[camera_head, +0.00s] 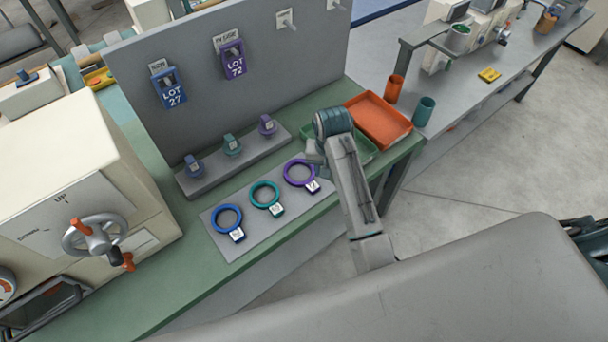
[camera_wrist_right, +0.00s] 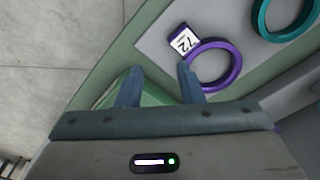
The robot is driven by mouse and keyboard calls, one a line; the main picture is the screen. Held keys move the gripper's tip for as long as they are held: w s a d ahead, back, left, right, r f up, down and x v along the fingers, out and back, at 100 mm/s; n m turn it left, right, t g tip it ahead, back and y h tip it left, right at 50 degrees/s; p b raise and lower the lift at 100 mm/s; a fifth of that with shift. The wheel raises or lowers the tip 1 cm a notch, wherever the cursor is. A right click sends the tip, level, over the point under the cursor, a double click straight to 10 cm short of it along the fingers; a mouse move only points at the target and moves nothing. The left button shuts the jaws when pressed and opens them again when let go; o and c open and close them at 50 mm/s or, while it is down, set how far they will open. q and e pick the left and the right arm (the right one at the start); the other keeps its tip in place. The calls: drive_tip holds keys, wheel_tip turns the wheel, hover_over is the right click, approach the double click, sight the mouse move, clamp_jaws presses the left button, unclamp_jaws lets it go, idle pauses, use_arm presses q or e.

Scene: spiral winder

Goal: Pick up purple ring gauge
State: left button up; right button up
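The purple ring gauge (camera_head: 286,172) lies flat on a grey mat on the green bench, at the right end of a row of rings. Its white tag reads 72 in the right wrist view, where the ring (camera_wrist_right: 238,66) is right of centre. My right gripper (camera_wrist_right: 160,82) is open with nothing between its fingers. One finger overlaps the ring's near left edge in that view; I cannot tell whether they touch. In the head view my right gripper (camera_head: 314,156) is beside the ring, partly hidden by its own wrist. My left gripper is not in view.
A teal ring (camera_head: 265,183) and a blue ring (camera_head: 213,218) lie left of the purple one. A grey rack (camera_head: 213,176) with small tagged pieces stands behind. A green tray (camera_head: 362,154) and an orange tray (camera_head: 401,136) are to the right. A cream machine (camera_head: 60,165) stands left.

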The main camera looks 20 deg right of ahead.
wheel_tip(320, 180, up, 4)
hover_over(312, 174)
drive_tip(key=shift+m+g, duration=0.3)
wheel_tip(312, 174, down, 5)
drive_tip(key=shift+r, duration=0.15)
drive_tip(key=shift+f+p, duration=0.35)
drive_tip(key=shift+f, duration=0.2)
wheel_tip(312, 174, down, 4)
drive_tip(key=shift+s+r+p, duration=0.15)
drive_tip(key=shift+r+p, duration=0.1)
drive_tip(key=shift+p, duration=0.65)
drive_tip(key=shift+f, duration=0.5)
clamp_jaws()
